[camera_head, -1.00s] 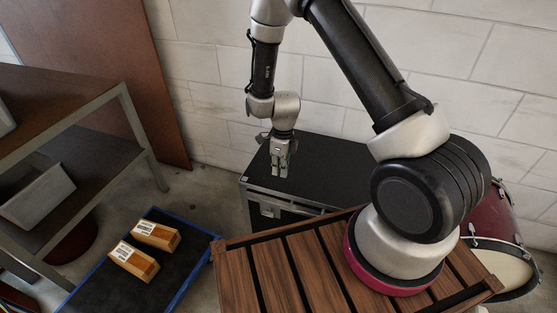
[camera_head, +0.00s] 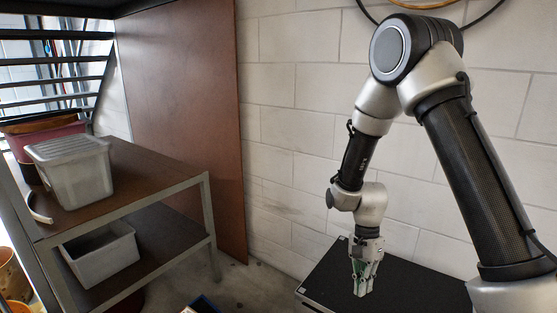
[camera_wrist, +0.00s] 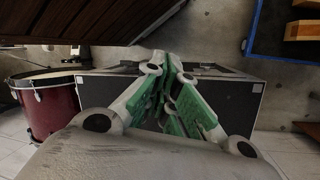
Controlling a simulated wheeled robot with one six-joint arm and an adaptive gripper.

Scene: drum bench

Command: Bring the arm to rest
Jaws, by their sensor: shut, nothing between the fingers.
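My gripper (camera_head: 362,288) hangs from the bent arm, pointing down in front of the black case (camera_head: 425,268) in the head view. Its fingers are shut with nothing between them. In the wrist view my gripper (camera_wrist: 168,62) shows green finger pads brought together, with the black case (camera_wrist: 240,98) behind them. I cannot tell the exact height of the fingers above the case.
A shelf table (camera_head: 150,180) stands at the left with a lidded grey bin (camera_head: 75,170) on top and an open grey bin (camera_head: 100,257) below. A red drum (camera_wrist: 50,112) stands beside the case. A blue-edged tray (camera_wrist: 265,42) holds wooden blocks (camera_wrist: 304,31).

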